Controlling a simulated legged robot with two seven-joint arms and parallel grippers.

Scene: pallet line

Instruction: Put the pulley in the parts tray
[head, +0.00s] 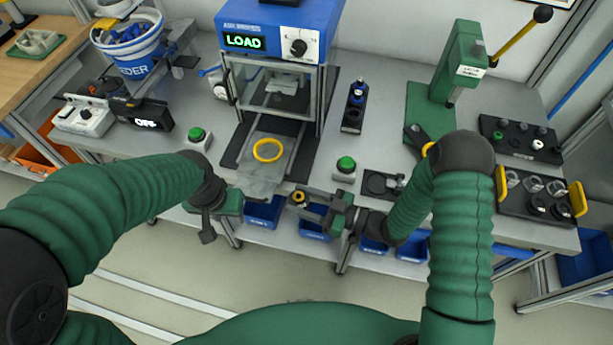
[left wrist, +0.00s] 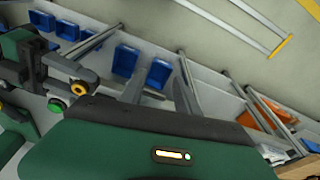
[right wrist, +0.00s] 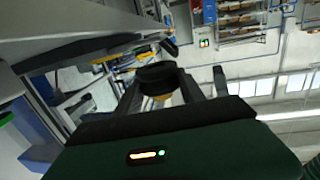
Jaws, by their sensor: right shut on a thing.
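My right gripper (head: 312,205) is shut on the pulley (head: 299,198), a small dark round part with a brass-coloured centre, held at the bench's front edge. In the right wrist view the pulley (right wrist: 157,76) is a dark disc between the two fingers. The left wrist view shows its brass centre (left wrist: 78,88) too. A black tray with yellow handles (head: 508,207), which looks like the parts tray, lies at the bench's right end and holds several round parts. My left gripper (head: 236,205) is at the front edge, left of the pulley; its fingers are unclear.
The blue press (head: 275,28) stands behind, with a yellow ring (head: 267,150) before it. A green button box (head: 345,168) and a small black fixture (head: 378,186) lie between pulley and tray. A green lever press (head: 460,65) stands behind. Blue bins (head: 263,213) hang below the edge.

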